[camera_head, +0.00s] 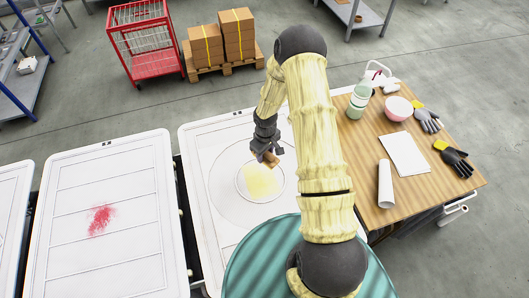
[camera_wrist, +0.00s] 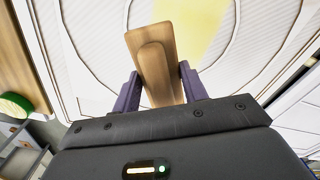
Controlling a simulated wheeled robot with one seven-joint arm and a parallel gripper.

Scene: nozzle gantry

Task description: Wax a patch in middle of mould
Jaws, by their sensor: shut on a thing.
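The mould (camera_head: 205,205) is a white panel with a round ring in its middle. A pale yellow patch (camera_head: 262,184) lies inside the ring, and it also shows in the wrist view (camera_wrist: 203,30). My gripper (camera_head: 268,155) is over the upper edge of the ring. It is shut on a tan wooden-looking block (camera_wrist: 153,60), which has a raised handle piece. In the wrist view the purple fingers hold the block on both sides. Whether the block touches the mould is hard to tell. My arm hides part of the mould's right side.
Another white panel with a red smear (camera_head: 101,220) lies to the left. A wooden table (camera_head: 420,195) at the right holds a green container (camera_head: 358,102), a pink bowl (camera_head: 398,108), a white sheet (camera_head: 404,154), a white roll (camera_head: 385,184) and dark gloves (camera_head: 455,160). A red cage trolley (camera_head: 143,42) stands behind.

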